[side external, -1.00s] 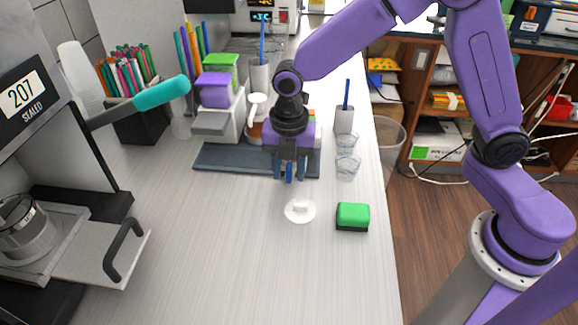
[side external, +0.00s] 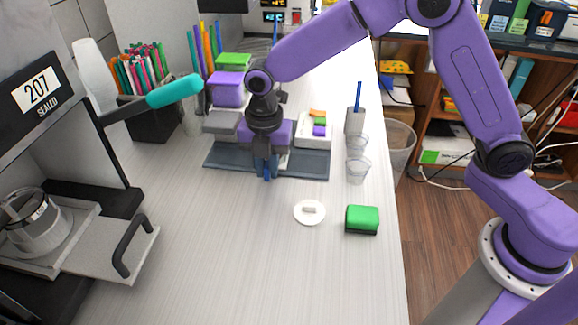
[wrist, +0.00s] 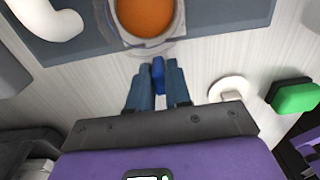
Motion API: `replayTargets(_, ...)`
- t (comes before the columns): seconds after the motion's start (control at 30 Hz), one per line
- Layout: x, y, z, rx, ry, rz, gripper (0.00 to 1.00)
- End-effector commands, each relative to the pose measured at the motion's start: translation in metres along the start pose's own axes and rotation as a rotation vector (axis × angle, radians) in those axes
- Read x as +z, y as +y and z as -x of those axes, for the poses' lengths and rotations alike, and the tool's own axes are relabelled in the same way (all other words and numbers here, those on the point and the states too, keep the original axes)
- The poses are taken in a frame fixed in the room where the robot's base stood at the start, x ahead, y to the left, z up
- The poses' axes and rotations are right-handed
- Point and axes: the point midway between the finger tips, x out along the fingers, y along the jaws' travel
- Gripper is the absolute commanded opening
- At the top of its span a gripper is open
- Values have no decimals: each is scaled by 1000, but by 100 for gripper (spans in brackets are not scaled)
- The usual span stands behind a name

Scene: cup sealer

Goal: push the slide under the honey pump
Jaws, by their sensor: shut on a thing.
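My gripper (side external: 266,172) is low over the dark grey base plate's front edge, pointing down. In the wrist view its fingers (wrist: 158,82) are shut on a small blue piece (wrist: 158,70), apparently the slide's handle. Just beyond it is a pale, clear-edged holder (wrist: 180,38) around a round orange-filled cup (wrist: 146,14); it looks like the slide. A white curved spout (wrist: 48,22), probably the honey pump, is at the upper left, to the left of the cup. In the side view my gripper hides the cup and most of the pump.
A white lid (side external: 309,212) and a green sponge (side external: 362,219) lie on the counter at front right. Clear cups (side external: 358,170) stand right of the base plate (side external: 225,157). The sealer (side external: 40,225) with its teal lever (side external: 175,91) is at left. The middle counter is clear.

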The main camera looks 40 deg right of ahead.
Motion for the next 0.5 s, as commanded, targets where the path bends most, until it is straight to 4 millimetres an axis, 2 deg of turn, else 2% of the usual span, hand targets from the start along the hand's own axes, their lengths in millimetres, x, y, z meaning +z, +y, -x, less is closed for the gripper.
replayTargets(0.1,0,17,1,4,0,-1,0)
replayTargets(0.2,0,23,1,4,0,-1,0)
replayTargets(0.5,1,26,1,4,-1,-1,0)
